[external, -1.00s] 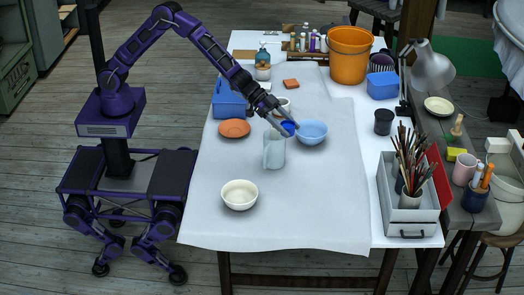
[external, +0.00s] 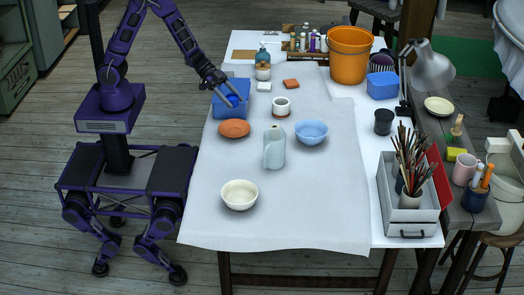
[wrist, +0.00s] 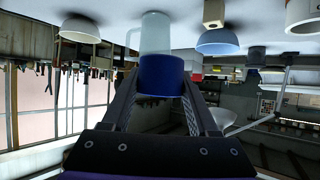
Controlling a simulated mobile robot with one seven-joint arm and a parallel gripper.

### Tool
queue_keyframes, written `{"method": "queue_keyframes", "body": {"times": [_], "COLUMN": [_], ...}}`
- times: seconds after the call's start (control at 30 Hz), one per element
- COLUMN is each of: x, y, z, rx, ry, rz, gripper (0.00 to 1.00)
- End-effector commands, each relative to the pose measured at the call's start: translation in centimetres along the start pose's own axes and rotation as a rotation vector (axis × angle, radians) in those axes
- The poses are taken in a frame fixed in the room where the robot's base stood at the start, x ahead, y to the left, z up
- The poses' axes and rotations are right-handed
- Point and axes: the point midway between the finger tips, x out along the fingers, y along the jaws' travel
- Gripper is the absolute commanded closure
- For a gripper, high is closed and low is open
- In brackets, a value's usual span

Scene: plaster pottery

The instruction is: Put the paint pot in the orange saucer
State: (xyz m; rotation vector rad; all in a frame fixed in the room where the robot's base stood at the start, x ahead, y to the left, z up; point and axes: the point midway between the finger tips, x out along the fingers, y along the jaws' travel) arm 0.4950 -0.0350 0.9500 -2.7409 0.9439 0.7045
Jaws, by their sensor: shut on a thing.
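The paint pot, a small deep-blue cup (external: 233,101), is held by my gripper (external: 231,95) in front of the blue bin in the external view. In the wrist view the pot (wrist: 161,76) sits between the two fingers of my gripper (wrist: 160,92), which are shut on it. The orange saucer (external: 234,128) lies on the white cloth, below the pot in the external picture. Nothing shows in it. I cannot make it out in the wrist view.
The blue bin (external: 222,110) stands just behind the saucer. The cloth between saucer and cream bowl is clear.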

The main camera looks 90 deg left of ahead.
Motion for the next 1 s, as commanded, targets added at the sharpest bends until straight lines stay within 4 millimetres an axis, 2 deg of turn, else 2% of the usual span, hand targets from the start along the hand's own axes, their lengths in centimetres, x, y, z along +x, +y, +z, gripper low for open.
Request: {"method": "queue_keyframes", "body": {"times": [0.1, 0.27, 0.5, 0.67, 0.9, 1.0], "x": [0.8, 1.5, 3.6, 4.3, 5.8, 6.2], "y": [0.0, 0.0, 0.0, 0.0, -0.1, -0.1], "z": [1.4, 2.6, 6.5, 7.6, 10.6, 11.2], "rx": [-0.003, -0.001, 0.0, 0.001, 0.001, 0.003], "ry": [-0.002, -0.001, -0.002, 0.0, -0.001, -0.001], "rz": [0.002, 0.001, 0.0, 0.0, 0.0, 0.0], "gripper": [0.96, 0.96, 0.96, 0.96, 0.96, 0.96]}}
